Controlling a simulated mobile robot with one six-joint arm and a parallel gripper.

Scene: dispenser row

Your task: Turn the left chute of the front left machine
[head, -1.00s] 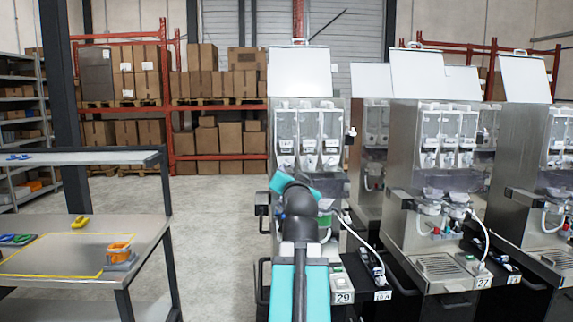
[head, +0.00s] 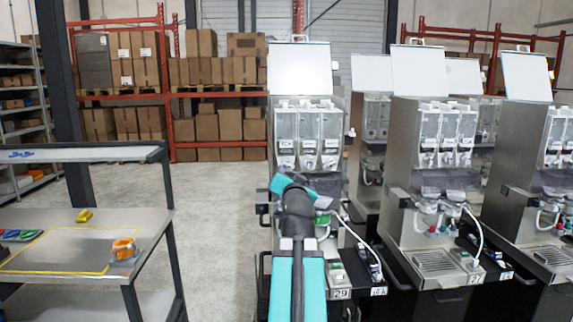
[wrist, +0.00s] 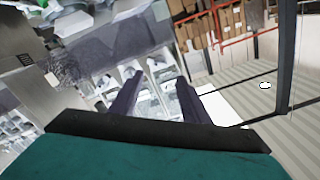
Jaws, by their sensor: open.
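The front left machine (head: 307,215) is a steel dispenser with a raised white lid and several clear canisters side by side. Each canister has a small white chute at its base. The left chute (head: 286,162) is small in the head view, and its exact angle cannot be told. My arm stands in front of the machine, its wrist below the canisters; the fingers are hidden there. In the wrist view my gripper (wrist: 160,76) is open and empty. Canisters and white chutes (wrist: 160,68) show tilted beyond and between its fingers, apart from them as far as I can tell.
Other dispensers (head: 432,190) stand close on the right. A white hose (head: 361,240) hangs beside the front left machine. A workbench (head: 60,220) with an orange-and-grey item (head: 124,248) stands at left. Open floor (head: 215,210) lies between bench and machines.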

